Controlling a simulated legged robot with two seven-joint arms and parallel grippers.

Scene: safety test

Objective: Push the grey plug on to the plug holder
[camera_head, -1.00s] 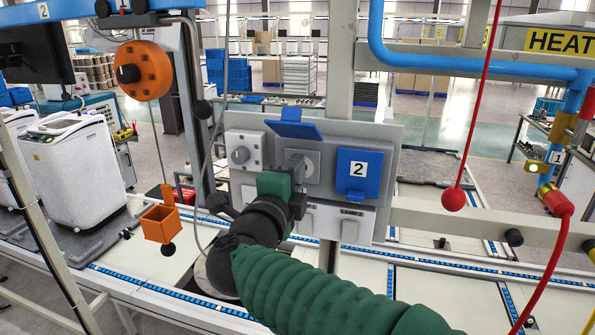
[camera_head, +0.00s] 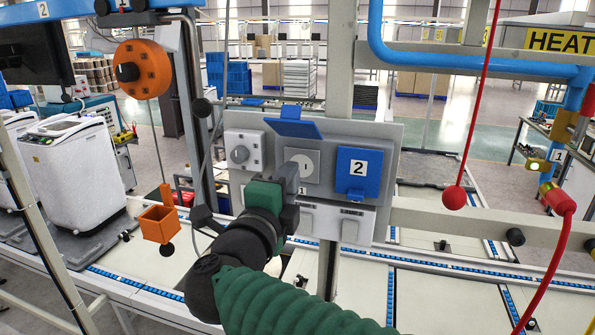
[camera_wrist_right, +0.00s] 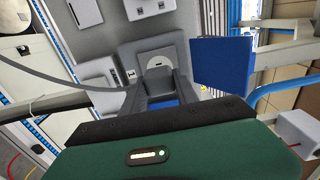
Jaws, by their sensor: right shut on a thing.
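The grey wall panel (camera_head: 390,150) carries the plug holder (camera_head: 304,166), a square grey socket with a round face, under a raised blue lid (camera_head: 296,129). My right gripper (camera_head: 292,178) is at the lower left of that socket, its fingers close to the panel. In the right wrist view the gripper (camera_wrist_right: 160,92) is shut on the grey plug (camera_wrist_right: 158,76), which sits between the fingers in front of the socket's round face (camera_wrist_right: 156,57). I cannot tell whether the plug touches the holder. My left gripper is out of view.
A closed blue cover marked 2 (camera_head: 358,172) is right of the socket. A grey knob switch (camera_head: 243,150) is left. A loose cable (camera_wrist_right: 60,82) runs to the gripper. A red ball on a cord (camera_head: 453,198) hangs right, an orange box (camera_head: 159,223) left.

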